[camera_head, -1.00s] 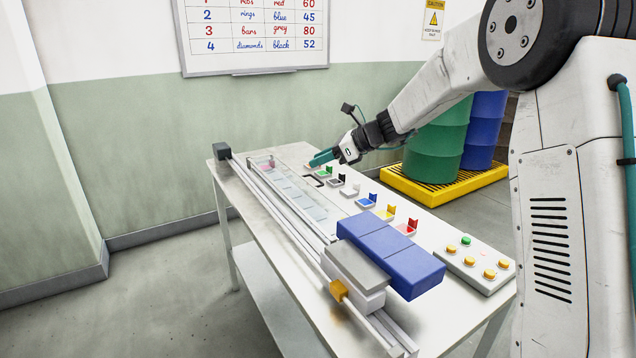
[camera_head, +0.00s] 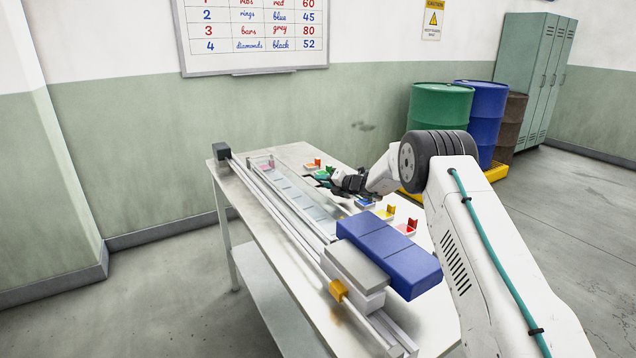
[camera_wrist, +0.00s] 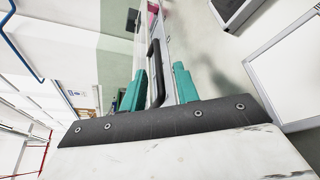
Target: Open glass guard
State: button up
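The glass guard (camera_head: 288,192) is a clear panel lying over the row of pale squares along the table's rail. It looks closed. Its black bar handle (camera_wrist: 155,62) shows in the wrist view, running between my two teal fingers. My gripper (camera_head: 322,177) is at the right edge of the guard, low over the table. In the wrist view, my gripper (camera_wrist: 160,72) is open, one finger on each side of the handle, with a clear gap to the right finger. I cannot tell whether the left finger touches the handle. In the head view my fingers hide the handle.
Small coloured switches, including yellow (camera_head: 386,212) and red (camera_head: 407,226), line the right side. Drums (camera_head: 440,108) stand behind. My arm hides the button box.

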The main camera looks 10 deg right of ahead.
jog(key=shift+x, duration=1.45)
grip_shut()
jog(key=shift+r, duration=0.1)
